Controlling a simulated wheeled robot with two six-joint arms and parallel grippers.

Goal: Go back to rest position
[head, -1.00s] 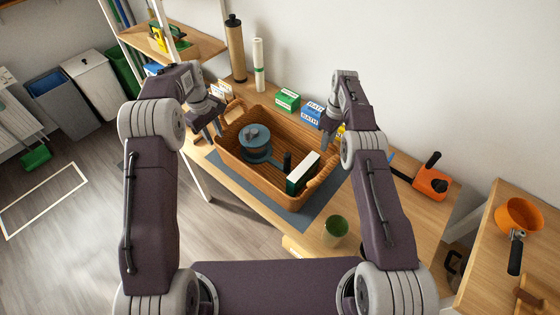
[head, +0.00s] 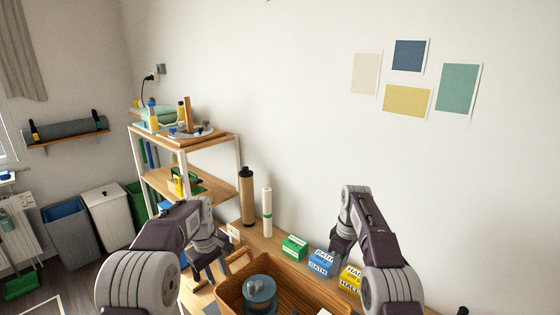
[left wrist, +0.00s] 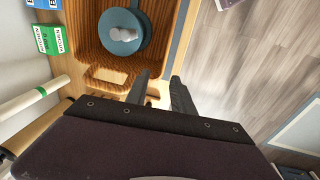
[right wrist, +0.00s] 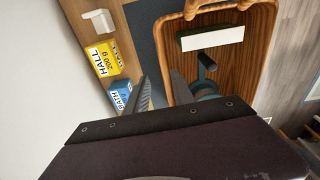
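My left gripper (head: 210,268) is open and empty, at the left end of the brown basket (head: 318,292). In the left wrist view its two fingers (left wrist: 160,76) stand apart beside the basket's handle end. My right gripper (head: 338,246) is above the table near the basket's far right side, its fingers partly hidden by the arm. In the right wrist view the fingers (right wrist: 160,76) are apart with nothing between them.
A wooden shelf (head: 180,142) stands left. Bins (head: 70,235) are further left.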

